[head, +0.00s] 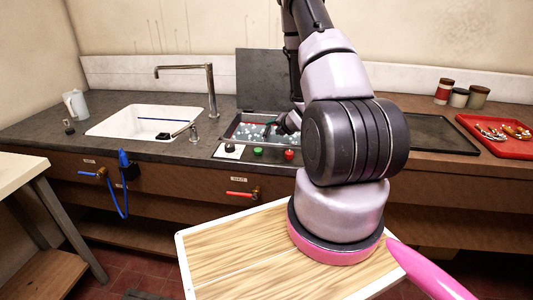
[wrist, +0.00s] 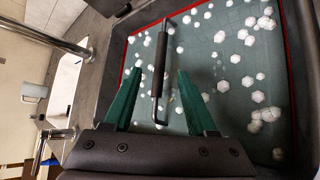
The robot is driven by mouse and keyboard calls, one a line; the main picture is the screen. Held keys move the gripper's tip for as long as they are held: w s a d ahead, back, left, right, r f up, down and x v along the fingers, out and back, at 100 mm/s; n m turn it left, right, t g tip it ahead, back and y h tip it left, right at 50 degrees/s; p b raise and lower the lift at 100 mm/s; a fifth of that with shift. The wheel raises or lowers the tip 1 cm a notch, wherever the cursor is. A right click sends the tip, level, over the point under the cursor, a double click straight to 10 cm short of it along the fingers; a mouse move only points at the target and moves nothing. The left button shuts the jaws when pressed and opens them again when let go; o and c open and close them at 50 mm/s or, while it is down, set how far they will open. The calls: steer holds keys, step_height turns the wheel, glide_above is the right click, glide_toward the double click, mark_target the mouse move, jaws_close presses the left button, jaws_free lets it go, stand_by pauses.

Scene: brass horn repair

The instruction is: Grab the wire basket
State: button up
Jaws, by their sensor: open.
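The wire basket shows mainly by its dark handle (wrist: 161,62), a bar with a thicker grip, in the wrist view. The handle stands over a tank (head: 222,150) of greenish liquid dotted with white foam clumps. The basket's body is hard to make out under the liquid. My gripper (wrist: 158,76) is open, its two green fingers either side of the handle in the picture, with gaps on both sides. I cannot tell how far above or below the handle the fingertips are. In the head view my arm hides part of the tank.
A raised dark lid (head: 262,78) stands behind the tank. A white sink (head: 125,122) with a tap (head: 211,92) lies to the left. A dark tray (head: 440,136), red tray (head: 509,148) and several jars are at right.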

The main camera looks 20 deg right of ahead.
mark_target(268, 130)
steer(key=x, duration=0.5)
steer(key=shift+s, duration=0.1)
jaws_close()
stand_by(1.2)
